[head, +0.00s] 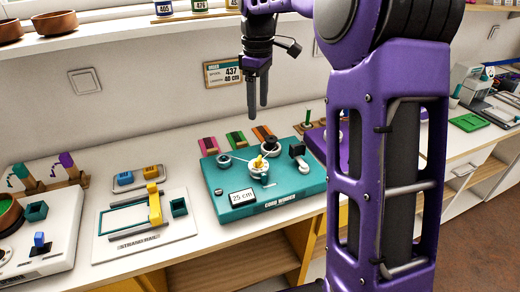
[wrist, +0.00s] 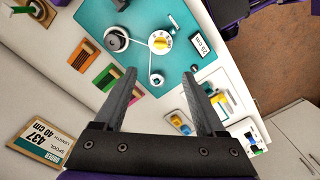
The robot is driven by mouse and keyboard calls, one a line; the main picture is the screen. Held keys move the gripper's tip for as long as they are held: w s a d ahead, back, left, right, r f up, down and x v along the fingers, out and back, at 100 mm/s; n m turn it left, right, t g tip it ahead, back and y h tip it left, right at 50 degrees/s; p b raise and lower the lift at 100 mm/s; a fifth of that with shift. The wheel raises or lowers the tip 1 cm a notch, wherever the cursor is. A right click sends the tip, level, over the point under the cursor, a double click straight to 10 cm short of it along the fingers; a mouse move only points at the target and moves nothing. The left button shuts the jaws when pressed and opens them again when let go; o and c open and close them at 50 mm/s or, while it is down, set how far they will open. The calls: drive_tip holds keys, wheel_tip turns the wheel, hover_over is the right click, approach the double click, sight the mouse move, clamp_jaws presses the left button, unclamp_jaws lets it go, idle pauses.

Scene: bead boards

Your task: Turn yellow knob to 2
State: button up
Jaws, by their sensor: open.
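The yellow knob (head: 260,163) sits on a white dial on top of the teal cord winder (head: 290,188), in the middle of the counter. It also shows in the wrist view (wrist: 160,43), near the top centre. The numbers around the dial are too small to read surely. The winder's display (head: 242,197) reads 25 cm. My gripper (head: 258,112) is open and empty, pointing down above and behind the winder, well apart from the knob. Its two fingers (wrist: 165,80) show in the wrist view, with the knob beyond their tips.
An order card (head: 223,73) on the wall reads spool 437, length 40 cm. Pink, green and brown holders (head: 236,139) stand behind the winder. A strand rail board (head: 145,235) lies left. My purple arm hides part of the right counter.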

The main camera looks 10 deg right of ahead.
sight(259, 158)
wheel_tip(259, 158, down, 17)
drive_tip(key=b, duration=0.3)
drive_tip(key=shift+r, duration=0.2)
clamp_jaws()
